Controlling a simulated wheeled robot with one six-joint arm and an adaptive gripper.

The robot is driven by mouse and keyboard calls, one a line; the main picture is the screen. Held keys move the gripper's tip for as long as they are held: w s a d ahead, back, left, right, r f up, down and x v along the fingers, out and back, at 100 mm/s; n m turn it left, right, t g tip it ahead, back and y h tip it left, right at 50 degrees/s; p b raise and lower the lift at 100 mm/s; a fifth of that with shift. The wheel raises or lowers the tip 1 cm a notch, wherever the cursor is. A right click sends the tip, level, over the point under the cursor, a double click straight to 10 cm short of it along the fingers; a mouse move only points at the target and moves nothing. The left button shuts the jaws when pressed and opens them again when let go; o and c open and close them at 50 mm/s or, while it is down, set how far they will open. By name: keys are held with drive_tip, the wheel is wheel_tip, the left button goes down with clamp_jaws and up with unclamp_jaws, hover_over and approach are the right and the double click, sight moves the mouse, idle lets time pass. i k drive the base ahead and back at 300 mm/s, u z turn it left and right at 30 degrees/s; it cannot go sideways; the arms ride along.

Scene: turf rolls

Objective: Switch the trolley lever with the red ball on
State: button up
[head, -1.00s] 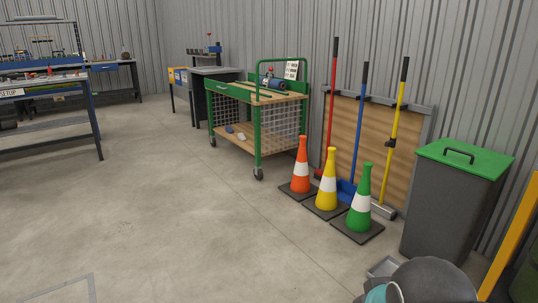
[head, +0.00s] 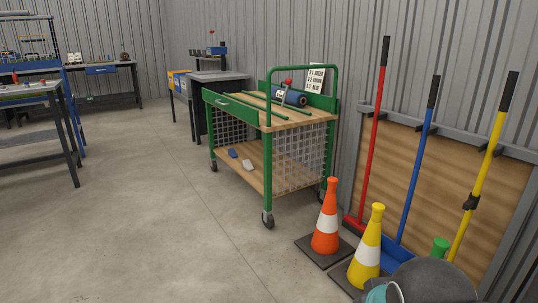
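The green trolley (head: 268,170) with wooden shelves and mesh sides stands ahead, near the wall. On its top, near the back, a small red ball (head: 288,81) shows on what looks like a lever, beside a blue cylinder (head: 289,96). The lever's position is too small to tell. A white card with dark marks (head: 315,77) stands behind it. A dark rounded part of my own body shows at the bottom right. My gripper is not recognisable in the view.
An orange cone (head: 327,222) and a yellow cone (head: 369,248) stand right of the trolley. Red, blue and yellow-handled tools lean on a wooden board (head: 440,180). The floor (head: 130,215) at left and front is clear.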

sight(288, 82)
drive_tip(key=u, duration=0.25)
drive_tip(key=i, duration=2.1)
drive_tip(key=z, duration=0.4)
